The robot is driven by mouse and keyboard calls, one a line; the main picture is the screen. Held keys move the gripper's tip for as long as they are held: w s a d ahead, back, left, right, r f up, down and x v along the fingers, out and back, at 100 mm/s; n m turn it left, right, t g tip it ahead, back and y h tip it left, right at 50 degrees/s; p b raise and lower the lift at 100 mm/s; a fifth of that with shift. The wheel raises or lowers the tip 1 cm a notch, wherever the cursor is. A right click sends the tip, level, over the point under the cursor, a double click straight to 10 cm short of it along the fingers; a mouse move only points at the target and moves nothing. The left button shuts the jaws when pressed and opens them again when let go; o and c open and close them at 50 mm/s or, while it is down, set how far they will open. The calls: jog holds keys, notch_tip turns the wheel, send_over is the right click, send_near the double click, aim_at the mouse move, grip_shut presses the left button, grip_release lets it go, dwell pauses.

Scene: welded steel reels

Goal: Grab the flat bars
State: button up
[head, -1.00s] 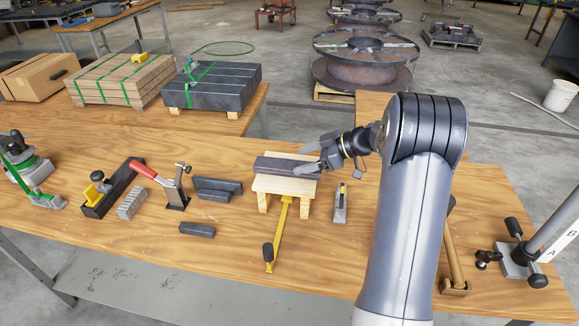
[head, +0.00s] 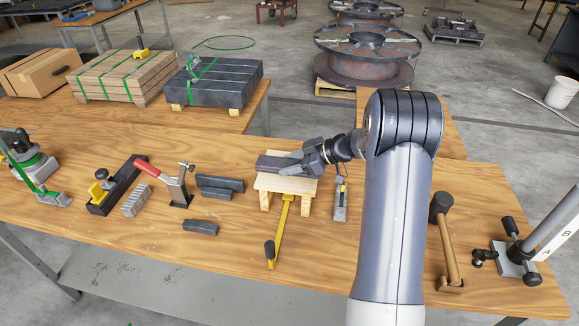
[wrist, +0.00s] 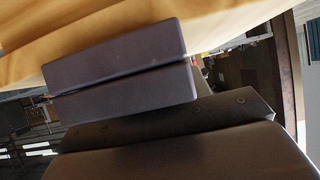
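The dark flat bars (head: 272,163) lie together on a small wooden stand (head: 287,185) on the workbench. In the wrist view two bars (wrist: 120,75) show closely stacked with a thin seam between them, against pale wood. My gripper (head: 291,162) is at the right end of the bars, its fingers reaching along them and partly covering them. A dark finger edge (wrist: 170,125) runs close beside the bars in the wrist view. The second finger is not clear there, so I cannot tell whether the fingers press on the bars.
Dark angle pieces (head: 220,187) and a red-handled toggle clamp (head: 175,185) sit to the left. A small tool (head: 341,200) and a hammer (head: 445,240) lie to the right.

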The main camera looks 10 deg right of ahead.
grip_shut()
dwell(0.4)
jog(key=shift+w+r, duration=0.15)
jog(key=shift+r, duration=0.05)
jog(key=shift+r, duration=0.1)
